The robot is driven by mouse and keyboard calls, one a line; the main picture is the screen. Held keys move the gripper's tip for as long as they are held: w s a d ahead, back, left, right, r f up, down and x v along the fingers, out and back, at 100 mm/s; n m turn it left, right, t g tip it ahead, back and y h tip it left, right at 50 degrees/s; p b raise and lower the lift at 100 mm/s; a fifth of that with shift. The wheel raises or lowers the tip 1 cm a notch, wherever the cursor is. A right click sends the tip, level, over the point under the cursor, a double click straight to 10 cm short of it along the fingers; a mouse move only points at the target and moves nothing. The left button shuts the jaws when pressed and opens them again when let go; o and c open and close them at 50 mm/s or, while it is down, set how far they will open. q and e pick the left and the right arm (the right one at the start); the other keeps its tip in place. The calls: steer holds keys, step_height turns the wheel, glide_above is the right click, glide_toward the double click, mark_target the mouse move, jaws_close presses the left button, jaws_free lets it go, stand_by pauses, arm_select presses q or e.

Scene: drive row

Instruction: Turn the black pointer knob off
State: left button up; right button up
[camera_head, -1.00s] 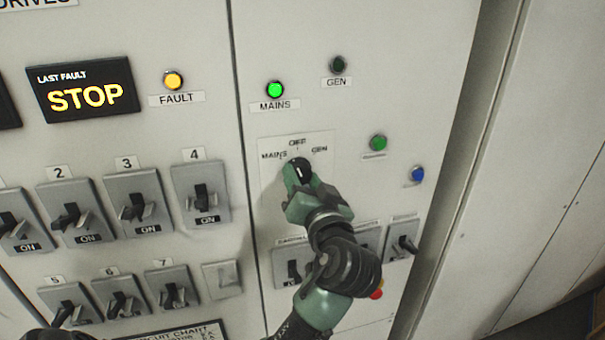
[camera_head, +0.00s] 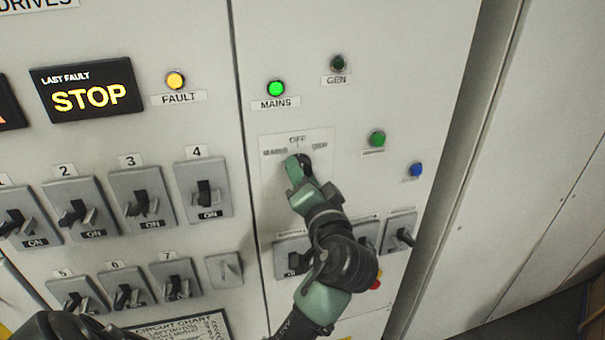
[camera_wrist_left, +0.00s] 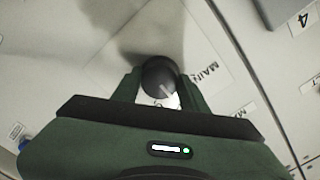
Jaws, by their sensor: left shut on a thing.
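The black pointer knob (camera_head: 307,164) sits on a pale plate (camera_head: 268,179) marked MAINS, OFF and GEN. My left gripper (camera_head: 300,165) is shut on the knob, with its green fingers on either side of it. The left wrist view shows the round knob (camera_wrist_left: 160,76) between the fingertips, with a white line on its face. In the head view the fingers partly cover the knob, and I cannot tell which label it points to. The MAINS lamp (camera_head: 276,88) glows green and the GEN lamp (camera_head: 338,63) is dark. My right gripper is out of view.
Rows of grey switches (camera_head: 140,195) lie to the left, and more switches (camera_head: 400,232) lie below the knob. A green button (camera_head: 377,139) and a blue button (camera_head: 416,170) are to the right. The amber FAULT lamp (camera_head: 176,81) is lit. The panel above the knob is clear.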

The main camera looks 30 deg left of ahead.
arm_select(q)
steer(key=o, duration=1.4)
steer(key=b+v, duration=0.3)
steer(key=v, duration=0.5)
steer(key=shift+b, duration=0.4)
